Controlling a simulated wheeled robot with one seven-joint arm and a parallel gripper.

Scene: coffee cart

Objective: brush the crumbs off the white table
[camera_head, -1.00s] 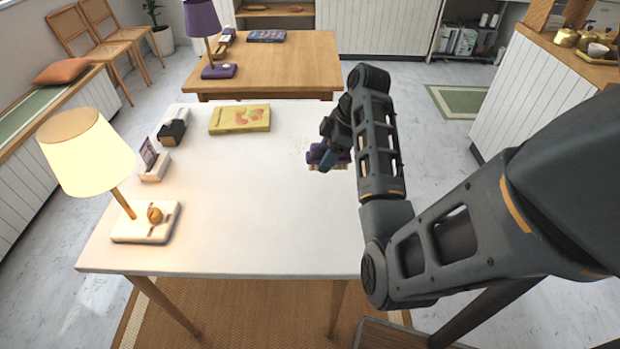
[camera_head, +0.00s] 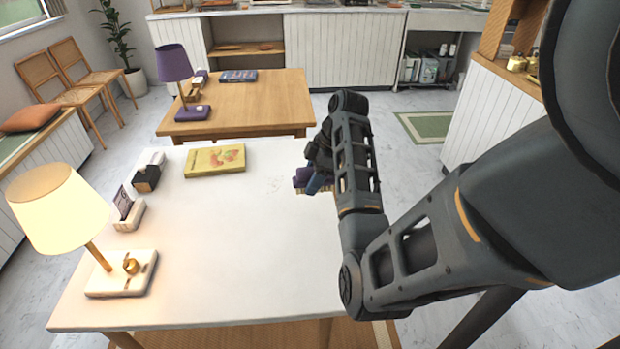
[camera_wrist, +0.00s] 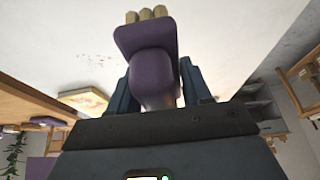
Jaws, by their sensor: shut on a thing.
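The white table (camera_head: 225,255) stands in front of me. A faint patch of crumbs (camera_head: 273,186) lies on its far right part; the crumbs also show as small reddish specks in the wrist view (camera_wrist: 92,57). My gripper (camera_head: 316,183) is at the table's right edge, just right of the crumbs. It is shut on a purple brush (camera_wrist: 150,52) with pale bristle tufts at its end. The brush shows only partly in the head view (camera_head: 301,177), behind my gripper and arm. I cannot tell whether the bristles touch the tabletop.
A wooden table (camera_head: 240,105) with a purple lamp (camera_head: 175,68) stands behind. The table's middle is clear.

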